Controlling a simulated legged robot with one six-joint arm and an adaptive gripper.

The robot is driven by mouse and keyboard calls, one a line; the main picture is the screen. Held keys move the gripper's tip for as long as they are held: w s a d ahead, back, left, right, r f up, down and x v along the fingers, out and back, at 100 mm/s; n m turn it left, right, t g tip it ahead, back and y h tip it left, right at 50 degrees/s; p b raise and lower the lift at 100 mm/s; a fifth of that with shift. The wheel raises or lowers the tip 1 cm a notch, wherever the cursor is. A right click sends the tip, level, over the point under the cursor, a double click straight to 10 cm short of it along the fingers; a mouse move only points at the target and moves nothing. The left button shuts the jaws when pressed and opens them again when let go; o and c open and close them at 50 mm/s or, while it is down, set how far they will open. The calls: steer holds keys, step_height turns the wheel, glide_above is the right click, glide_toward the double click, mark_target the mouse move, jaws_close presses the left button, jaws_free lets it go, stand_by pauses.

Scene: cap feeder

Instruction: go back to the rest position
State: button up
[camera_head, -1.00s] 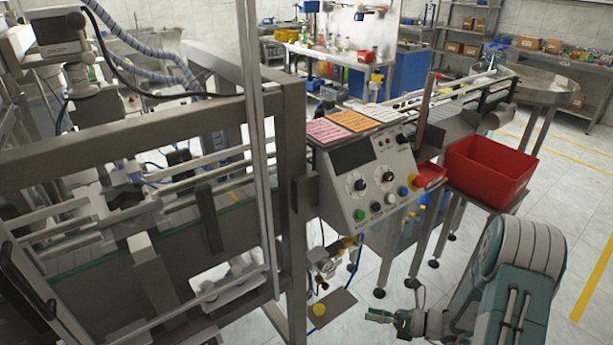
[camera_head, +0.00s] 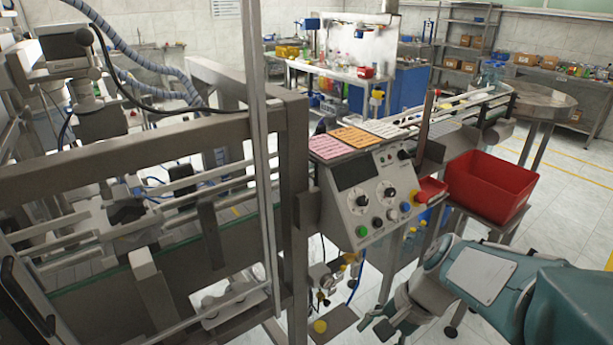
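My gripper (camera_head: 372,326) is at the bottom of the view, right of centre, low in front of the machine's control panel (camera_head: 372,193). Its dark fingertips show only small and partly, so I cannot tell whether it is open or shut. I see nothing held in it. My teal and white arm reaches in from the lower right corner to the gripper. The panel carries dials, a green button and pink, orange and white label sheets on top.
A red bin (camera_head: 487,186) stands on a small metal stand right of the panel, behind my arm. The metal machine frame (camera_head: 292,200) fills the left. Open tiled floor lies at the right.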

steer(key=s+d+r+n+t+h, duration=0.3)
steer(key=s+r+n+t+h, duration=0.2)
steer(key=r+n, duration=0.3)
steer(key=shift+s+d+r+n+t, duration=0.25)
steer(key=shift+s+n+t, duration=0.25)
steer(key=shift+s, duration=0.2)
